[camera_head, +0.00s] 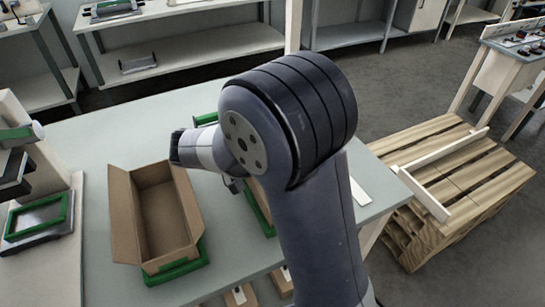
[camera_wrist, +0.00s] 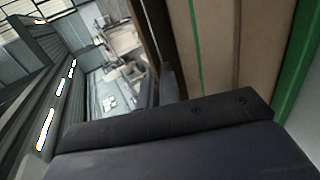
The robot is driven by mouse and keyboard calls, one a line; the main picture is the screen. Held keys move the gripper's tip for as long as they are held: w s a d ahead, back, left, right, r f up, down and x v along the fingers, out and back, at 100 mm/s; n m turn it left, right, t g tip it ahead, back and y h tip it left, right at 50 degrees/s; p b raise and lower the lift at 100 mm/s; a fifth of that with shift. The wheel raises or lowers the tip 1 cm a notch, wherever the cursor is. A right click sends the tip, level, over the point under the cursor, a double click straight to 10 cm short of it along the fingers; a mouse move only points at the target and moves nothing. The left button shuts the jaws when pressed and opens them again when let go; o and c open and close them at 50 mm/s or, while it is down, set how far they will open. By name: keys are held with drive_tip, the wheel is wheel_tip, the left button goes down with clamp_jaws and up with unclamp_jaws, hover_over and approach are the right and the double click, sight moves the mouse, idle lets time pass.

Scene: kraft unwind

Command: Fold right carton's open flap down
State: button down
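The right carton is mostly hidden behind my arm in the head view. Only a small strip of brown cardboard (camera_head: 260,192) shows beside a green frame (camera_head: 257,212). In the wrist view a brown cardboard panel (camera_wrist: 220,50) with green edging fills the upper right, very close; I cannot tell whether it is the flap. My gripper (camera_head: 235,185) shows only as a small grey part below the wrist, close to that carton. Its fingers are not clear in either view, and contact cannot be told.
An open, empty brown carton (camera_head: 166,215) with raised flaps stands in a green frame (camera_head: 177,271) on the pale table (camera_head: 95,150) to the left. A wooden pallet (camera_head: 460,180) stands on the floor at right. A green-edged device (camera_head: 40,215) is at far left.

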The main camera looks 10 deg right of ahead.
idle(0.3)
drive_tip(key=c, duration=1.6)
unclamp_jaws()
drive_tip(key=shift+c, duration=0.2)
